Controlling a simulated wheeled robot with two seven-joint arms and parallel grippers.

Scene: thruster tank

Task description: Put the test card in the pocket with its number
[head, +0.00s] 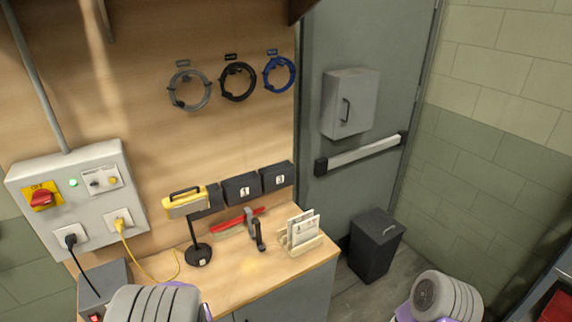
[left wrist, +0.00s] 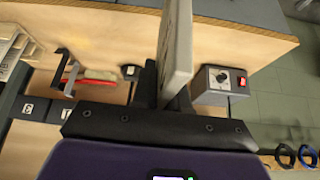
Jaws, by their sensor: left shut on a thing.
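My left gripper (left wrist: 165,95) shows in the left wrist view, shut on a pale flat card (left wrist: 178,45). The card stands out from the fingers and is seen nearly edge-on, so its number is hidden. Dark pockets hang in a row along the back of the bench: one marked 1 (head: 242,189), one marked 3 (head: 277,178), and a left one (head: 207,199) partly hidden by a yellow lamp head. Pockets also show at the left wrist view's left, labels hard to read. My right gripper is out of view.
A wooden rack (head: 305,248) with several white cards stands at the bench's right. A grey switch box (left wrist: 222,83) sits near the held card.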

